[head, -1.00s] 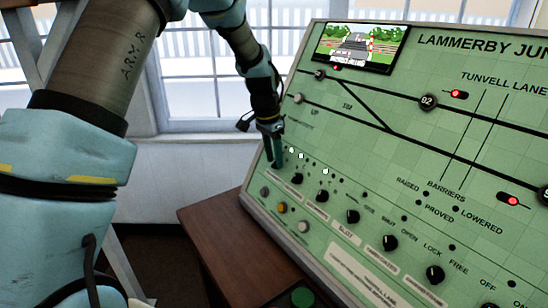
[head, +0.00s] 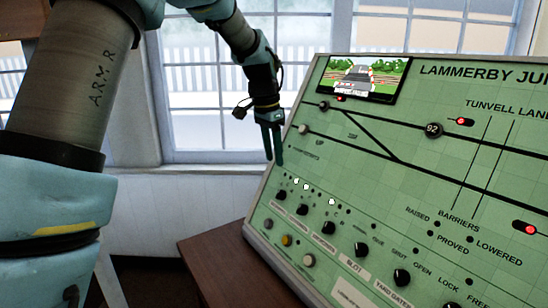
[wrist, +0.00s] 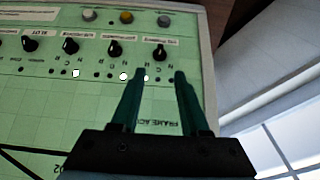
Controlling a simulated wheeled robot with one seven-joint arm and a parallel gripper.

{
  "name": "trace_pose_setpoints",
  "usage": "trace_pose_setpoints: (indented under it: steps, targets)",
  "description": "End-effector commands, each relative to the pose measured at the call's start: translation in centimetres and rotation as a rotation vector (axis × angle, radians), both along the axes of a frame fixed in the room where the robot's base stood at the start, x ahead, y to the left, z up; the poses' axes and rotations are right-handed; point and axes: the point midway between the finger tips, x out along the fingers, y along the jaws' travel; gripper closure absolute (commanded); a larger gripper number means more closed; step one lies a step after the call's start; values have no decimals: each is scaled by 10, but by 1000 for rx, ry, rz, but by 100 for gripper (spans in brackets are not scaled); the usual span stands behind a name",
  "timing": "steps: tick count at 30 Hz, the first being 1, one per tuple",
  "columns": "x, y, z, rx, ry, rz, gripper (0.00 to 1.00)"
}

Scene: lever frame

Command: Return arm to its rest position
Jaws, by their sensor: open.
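My gripper (head: 272,156) hangs by the left edge of the green control panel (head: 440,185) in the head view, fingers pointing down. In the wrist view my gripper (wrist: 160,73) has its two dark green fingers apart, with nothing between them. In the head view, the fingers appear clear of the knobs. My arm comes down from the upper left.
The panel has a small screen (head: 356,77) at its upper left and a yellow button (head: 287,240) at its lower left. It stands on a brown wooden desk (head: 222,258). A window (head: 215,90) and pale wall are behind; open space lies left of the panel.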

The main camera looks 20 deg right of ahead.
Motion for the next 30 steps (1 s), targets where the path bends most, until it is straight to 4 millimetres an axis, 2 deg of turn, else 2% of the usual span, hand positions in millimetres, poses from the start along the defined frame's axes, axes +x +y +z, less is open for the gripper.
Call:
trace_pose_setpoints:
  steps: [7,9,11,14,17,18,21,24,27,30]
  targets:
    - [0,1,0,0,-1,3,55]
    - [3,10,-2,2,0,28,55]
    - [6,27,-5,6,0,79,55]
    - [11,77,-15,14,0,231,55]
    - [8,147,-29,23,2,447,55]
    - [3,175,-36,24,1,540,55]
    - [-18,242,-51,24,4,768,55]
    - [-47,296,-66,22,6,972,55]
    - [-76,333,-78,17,9,1133,55]
    - [-97,354,-85,12,13,1238,55]
